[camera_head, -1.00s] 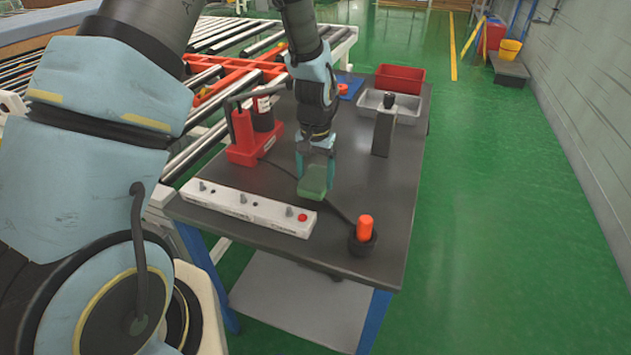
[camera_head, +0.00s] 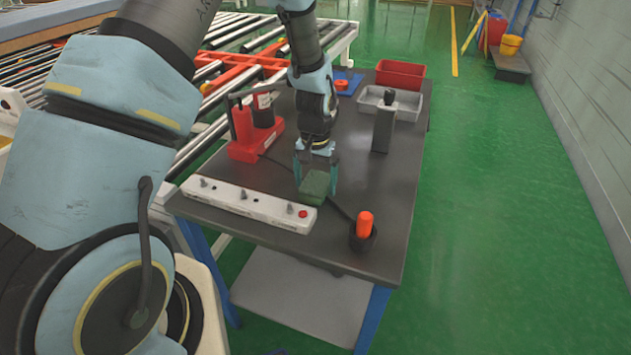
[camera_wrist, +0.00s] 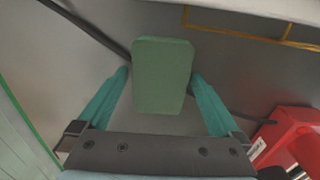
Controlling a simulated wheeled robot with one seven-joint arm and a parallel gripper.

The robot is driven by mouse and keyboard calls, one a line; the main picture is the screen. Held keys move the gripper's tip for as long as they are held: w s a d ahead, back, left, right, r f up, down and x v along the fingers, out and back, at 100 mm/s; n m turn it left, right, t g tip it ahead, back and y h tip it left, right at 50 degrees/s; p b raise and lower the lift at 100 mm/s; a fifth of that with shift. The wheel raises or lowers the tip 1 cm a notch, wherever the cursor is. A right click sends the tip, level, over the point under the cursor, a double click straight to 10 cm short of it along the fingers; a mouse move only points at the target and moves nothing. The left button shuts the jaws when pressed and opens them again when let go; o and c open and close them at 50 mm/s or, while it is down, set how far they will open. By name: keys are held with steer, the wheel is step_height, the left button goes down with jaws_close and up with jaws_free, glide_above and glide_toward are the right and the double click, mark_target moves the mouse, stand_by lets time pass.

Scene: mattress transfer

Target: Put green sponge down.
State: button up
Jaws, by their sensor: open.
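The green sponge (camera_head: 315,186) is on the dark table, behind the right end of the white strip, in the head view. In the wrist view the sponge (camera_wrist: 162,76) stands between the two teal fingers, with a gap on each side. My gripper (camera_head: 317,182) is open around the sponge; its fingers (camera_wrist: 160,85) do not appear to touch it. The sponge's underside is hidden.
A white strip (camera_head: 246,203) with studs and a red button lies in front. An orange-handled item in a black cup (camera_head: 362,238) is at the front right. A red stand (camera_head: 252,137) is left; a dark upright block (camera_head: 383,130), grey tray (camera_head: 404,106) and red bin (camera_head: 400,74) are behind.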

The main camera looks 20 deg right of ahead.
mark_target(315, 183)
step_height(315, 183, up, 12)
steer(key=b, duration=0.3)
steer(key=s+a+r+n, duration=0.1)
steer(key=a+n, duration=0.1)
steer(key=a, duration=0.8)
steer(key=s+a+r+n+t, duration=0.1)
steer(key=a+n, duration=0.2)
steer(key=a, duration=0.7)
steer(key=s+a+r+n, duration=0.2)
steer(key=a, duration=0.8)
steer(key=shift+t, duration=0.3)
steer(key=shift+a, duration=0.1)
